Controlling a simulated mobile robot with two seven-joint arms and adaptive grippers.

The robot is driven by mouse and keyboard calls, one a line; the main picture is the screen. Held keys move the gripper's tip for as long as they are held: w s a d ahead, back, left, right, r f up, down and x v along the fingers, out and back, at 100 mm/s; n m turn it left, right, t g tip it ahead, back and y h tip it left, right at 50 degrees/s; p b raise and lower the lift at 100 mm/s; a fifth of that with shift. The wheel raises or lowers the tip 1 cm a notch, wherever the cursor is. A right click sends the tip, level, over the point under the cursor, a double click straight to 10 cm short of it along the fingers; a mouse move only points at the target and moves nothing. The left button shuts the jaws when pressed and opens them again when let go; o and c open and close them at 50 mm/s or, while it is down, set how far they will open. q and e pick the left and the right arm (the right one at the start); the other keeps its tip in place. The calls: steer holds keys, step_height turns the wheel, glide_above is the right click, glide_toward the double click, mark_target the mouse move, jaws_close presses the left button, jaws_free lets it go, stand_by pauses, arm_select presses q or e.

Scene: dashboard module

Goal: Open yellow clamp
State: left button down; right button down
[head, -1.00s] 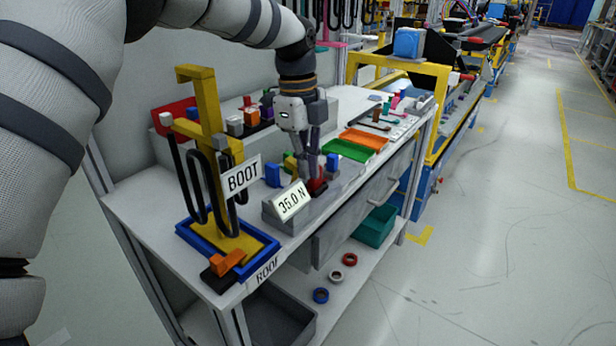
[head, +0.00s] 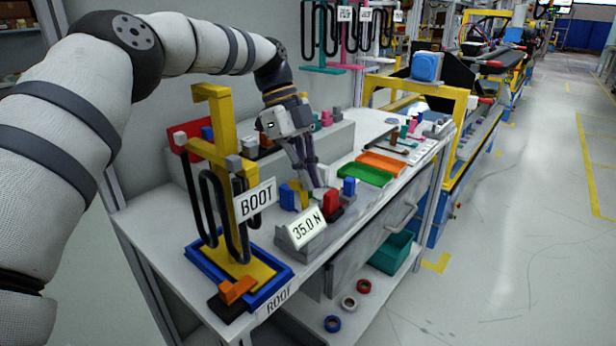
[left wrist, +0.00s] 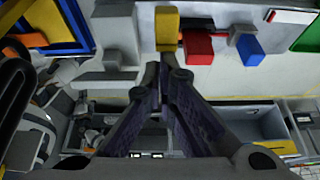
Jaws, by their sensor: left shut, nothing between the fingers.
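A yellow clamp block (head: 301,195) stands on the bench behind the "35.0 N" sign, between a blue block (head: 288,197) and a red block (head: 331,201). In the left wrist view the yellow block (left wrist: 167,27) is upright just beyond my left fingertips, with the red block (left wrist: 197,46) to its right. My left gripper (head: 316,188) is shut with nothing between its fingers. Its tips (left wrist: 165,62) are close to the yellow block; I cannot tell if they touch it. My right gripper is not in view.
Another blue block (head: 349,187) stands right of the red one. The "35.0 N" sign (head: 307,227) is in front. A yellow stand with a "BOOT" sign (head: 257,200) rises at the left. Green (head: 362,174) and orange (head: 382,163) trays lie to the right.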

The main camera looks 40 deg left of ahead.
mark_target(303, 195)
arm_select(q)
steer(key=shift+r, duration=0.1)
stand_by(0.3)
